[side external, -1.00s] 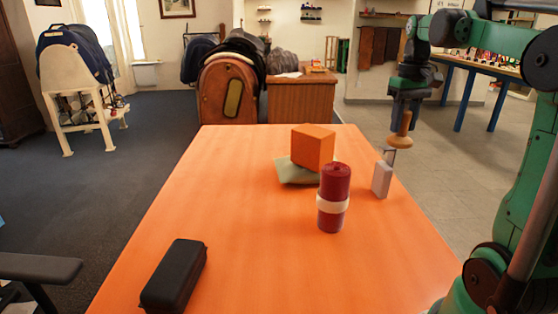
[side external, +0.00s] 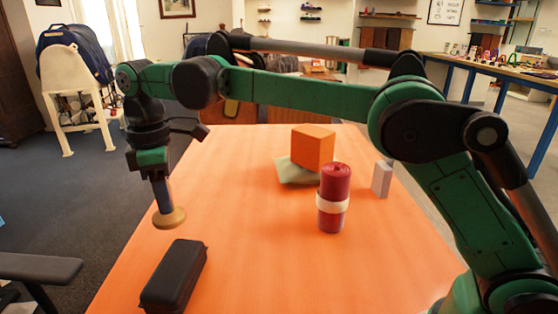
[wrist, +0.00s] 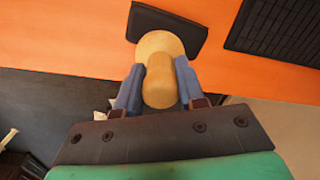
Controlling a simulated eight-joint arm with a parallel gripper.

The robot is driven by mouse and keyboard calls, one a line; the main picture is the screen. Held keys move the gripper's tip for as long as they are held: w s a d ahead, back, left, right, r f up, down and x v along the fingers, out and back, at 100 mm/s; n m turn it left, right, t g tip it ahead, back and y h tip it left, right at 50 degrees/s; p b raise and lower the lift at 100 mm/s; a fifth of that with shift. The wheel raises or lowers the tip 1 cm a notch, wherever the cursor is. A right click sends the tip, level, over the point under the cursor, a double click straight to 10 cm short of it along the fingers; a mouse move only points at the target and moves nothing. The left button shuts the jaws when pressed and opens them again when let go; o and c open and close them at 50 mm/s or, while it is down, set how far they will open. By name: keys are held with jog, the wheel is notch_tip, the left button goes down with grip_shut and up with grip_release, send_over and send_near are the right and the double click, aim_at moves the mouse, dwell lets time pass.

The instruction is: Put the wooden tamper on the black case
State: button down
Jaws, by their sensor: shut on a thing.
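The wooden tamper (side external: 170,218) hangs from my gripper (side external: 161,192), its wide round end downward, above the left part of the orange table. In the wrist view the tamper (wrist: 158,82) sits between both fingers of my gripper (wrist: 158,90), which are shut on it. The black case (side external: 174,276) lies flat on the table near its front left edge. In the side view the tamper is above and slightly behind the case, apart from it. In the wrist view the tamper partly covers the black case (wrist: 180,22).
A dark red roll with a pale band (side external: 334,190) stands mid-table. An orange block (side external: 312,146) rests on a greenish pad (side external: 291,172) behind it. A small grey block (side external: 382,178) stands at the right edge. A dark ribbed object (wrist: 275,28) shows in the wrist view.

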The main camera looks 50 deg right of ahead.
aim_at(159, 217)
jog(key=shift+n, duration=0.3)
jog(key=f, duration=0.1)
jog(key=a+f, duration=0.1)
jog(key=f, duration=0.2)
jog(key=shift+s+a, duration=0.15)
jog(key=shift+a, duration=0.2)
jog(key=shift+f, duration=2.15)
jog(key=shift+f, duration=0.15)
jog(key=c, duration=0.5)
grip_release()
